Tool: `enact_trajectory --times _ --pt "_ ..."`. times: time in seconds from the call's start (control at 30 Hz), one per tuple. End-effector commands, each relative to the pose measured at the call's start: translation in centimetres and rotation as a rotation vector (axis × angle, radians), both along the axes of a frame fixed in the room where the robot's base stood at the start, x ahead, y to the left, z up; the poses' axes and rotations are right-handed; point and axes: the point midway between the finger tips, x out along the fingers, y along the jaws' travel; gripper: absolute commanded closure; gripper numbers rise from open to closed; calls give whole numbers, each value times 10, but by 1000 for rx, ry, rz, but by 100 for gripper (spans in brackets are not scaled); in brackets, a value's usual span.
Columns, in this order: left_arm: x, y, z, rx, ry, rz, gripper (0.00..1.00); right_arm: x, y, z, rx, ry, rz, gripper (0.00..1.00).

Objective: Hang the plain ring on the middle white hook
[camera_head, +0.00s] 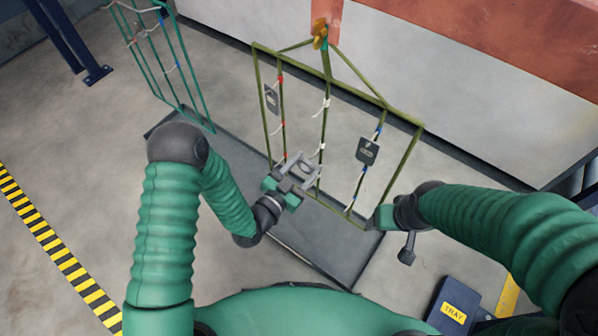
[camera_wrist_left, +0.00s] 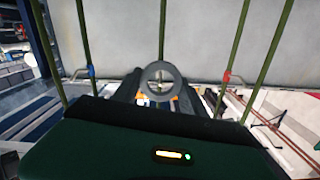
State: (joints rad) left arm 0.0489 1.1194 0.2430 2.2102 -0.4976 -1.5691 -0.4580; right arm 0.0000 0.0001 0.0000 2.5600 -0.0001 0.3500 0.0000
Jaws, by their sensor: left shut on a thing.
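The plain ring (camera_wrist_left: 161,75) is grey and round. My left gripper (camera_wrist_left: 160,98) is shut on it, and the ring stands up beyond the fingers, face towards the camera. In the head view my left gripper (camera_head: 302,165) is at the lower part of the olive rack (camera_head: 408,152), close to its middle bar. That bar carries white hooks; the middle white hook (camera_head: 321,147) is just above and right of the fingers. In the left wrist view the ring overlaps the middle bar; whether they touch, I cannot tell. My right gripper (camera_head: 384,218) is by the rack's lower right corner, its jaws unclear.
Dark tags (camera_head: 367,151) hang on the rack's red-hook and blue-hook bars. A second green rack (camera_head: 160,58) stands at the upper left. A grey base tray (camera_head: 325,240) lies below. A dark box marked TRAY (camera_head: 440,290) is at the lower right.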

Motion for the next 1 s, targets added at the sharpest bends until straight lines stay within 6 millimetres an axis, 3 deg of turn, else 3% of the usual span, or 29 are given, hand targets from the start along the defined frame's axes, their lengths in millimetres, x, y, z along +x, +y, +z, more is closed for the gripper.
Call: enact_trajectory --times 1.0 --pt "10 -6 1 0 -2 1 100 0 0 0 0 0 0 30"
